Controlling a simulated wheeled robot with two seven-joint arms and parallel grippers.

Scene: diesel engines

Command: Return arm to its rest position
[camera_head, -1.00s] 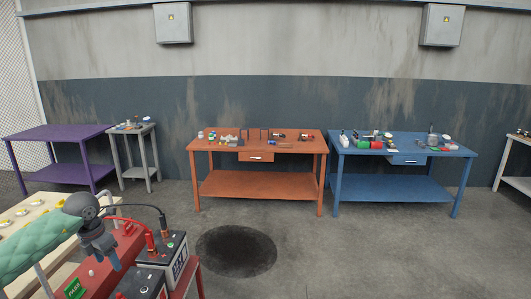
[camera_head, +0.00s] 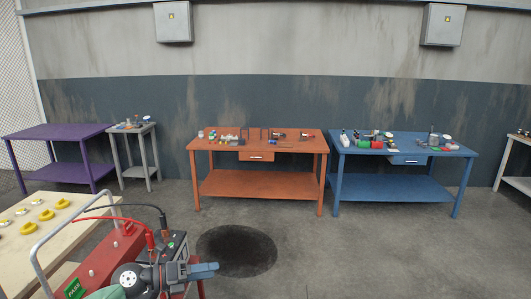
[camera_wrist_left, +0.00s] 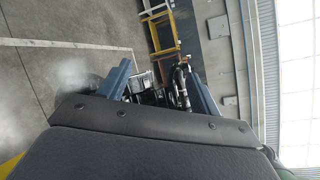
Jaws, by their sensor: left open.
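My left gripper (camera_head: 212,268) is at the bottom of the head view, pointing right. It is in front of the red cart with the battery units and overlaps part of them. My left wrist and a bit of its green sleeve show beside it at the bottom edge. In the left wrist view the two blue-grey fingers (camera_wrist_left: 160,82) stand apart with nothing held between them. My right arm and gripper are not in view.
A red charger (camera_head: 110,255) with cables and a metal handle is close by. A pale wooden table (camera_head: 75,222) with yellow parts is at left. Orange (camera_head: 255,183) and blue (camera_head: 395,190) workbenches stand along the wall. Open floor lies at the centre and right.

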